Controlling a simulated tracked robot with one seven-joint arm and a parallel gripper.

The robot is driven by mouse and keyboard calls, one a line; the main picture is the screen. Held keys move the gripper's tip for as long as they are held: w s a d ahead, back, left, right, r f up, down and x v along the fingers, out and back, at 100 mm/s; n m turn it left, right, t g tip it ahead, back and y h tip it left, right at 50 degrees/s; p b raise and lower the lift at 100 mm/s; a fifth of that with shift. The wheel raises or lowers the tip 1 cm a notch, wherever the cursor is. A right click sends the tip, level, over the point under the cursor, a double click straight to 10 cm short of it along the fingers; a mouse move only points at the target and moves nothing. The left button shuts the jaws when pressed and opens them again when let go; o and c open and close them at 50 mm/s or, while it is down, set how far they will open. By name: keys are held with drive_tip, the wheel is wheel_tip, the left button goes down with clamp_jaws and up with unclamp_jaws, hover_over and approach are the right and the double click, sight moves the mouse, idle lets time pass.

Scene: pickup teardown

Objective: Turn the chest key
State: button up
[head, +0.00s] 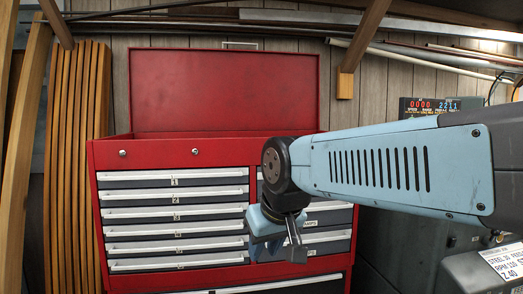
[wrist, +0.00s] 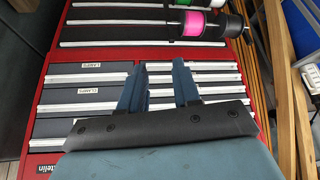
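The red tool chest (head: 228,163) stands ahead with its lid (head: 224,90) raised. Two small round silver fittings sit on its upper front edge, a left one (head: 122,153) and a right one (head: 195,151). I cannot make out a key in either. My gripper (head: 277,249) hangs in front of the chest's right-hand drawers, below and right of both fittings. In the wrist view my gripper (wrist: 158,72) has its two blue fingers apart with nothing between them, over the drawer fronts. No round fitting or key shows clearly there.
Numbered drawers (head: 175,199) fill the chest's left side, all looking shut. Wooden slats (head: 76,135) lean at the left. Pipes run along the wall above. A machine with a digital display (head: 431,106) stands right. A pink roll (wrist: 201,24) shows in the wrist view.

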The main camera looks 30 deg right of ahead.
drive_tip(key=w+d+r+m+t+h, duration=0.1)
drive_tip(key=w+d+r+m, duration=0.1)
drive_tip(key=w+d+r, duration=0.85)
drive_tip(key=w+d+r+m+t+h, duration=0.1)
drive_tip(key=w+d+r+t, duration=0.1)
drive_tip(key=w+d+r, duration=0.9)
drive_tip(key=w+f, duration=0.2)
drive_tip(key=w, duration=0.2)
drive_tip(key=w+f, duration=0.3)
drive_tip(key=w, duration=0.1)
drive_tip(key=w+f, duration=0.3)
drive_tip(key=w, duration=0.1)
drive_tip(key=shift+a, duration=0.25)
drive_tip(key=shift+c, duration=0.5)
clamp_jaws()
